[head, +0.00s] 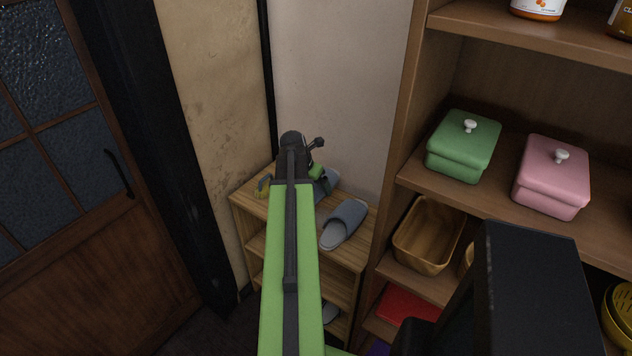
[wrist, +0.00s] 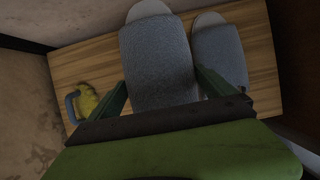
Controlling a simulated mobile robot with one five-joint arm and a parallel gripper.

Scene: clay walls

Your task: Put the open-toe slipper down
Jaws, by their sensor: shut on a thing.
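A grey-blue open-toe slipper (wrist: 155,62) is between the fingers of my gripper (wrist: 162,88), which is shut on it. In the head view the held slipper (head: 328,182) is partly hidden behind my arm and gripper (head: 316,172). It is over the top of a small wooden rack (head: 310,240); I cannot tell whether it touches the wood. A second, matching slipper (head: 343,223) lies on the rack top to its right. It also shows in the wrist view (wrist: 220,55), close beside the held one.
A yellow item with a blue-grey loop (wrist: 88,102) lies on the rack's left side. A wall stands behind the rack. At right, a tall wooden shelf (head: 400,120) holds a green lidded box (head: 463,147), a pink one (head: 553,178) and a wooden basket (head: 428,237). A door (head: 75,190) is left.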

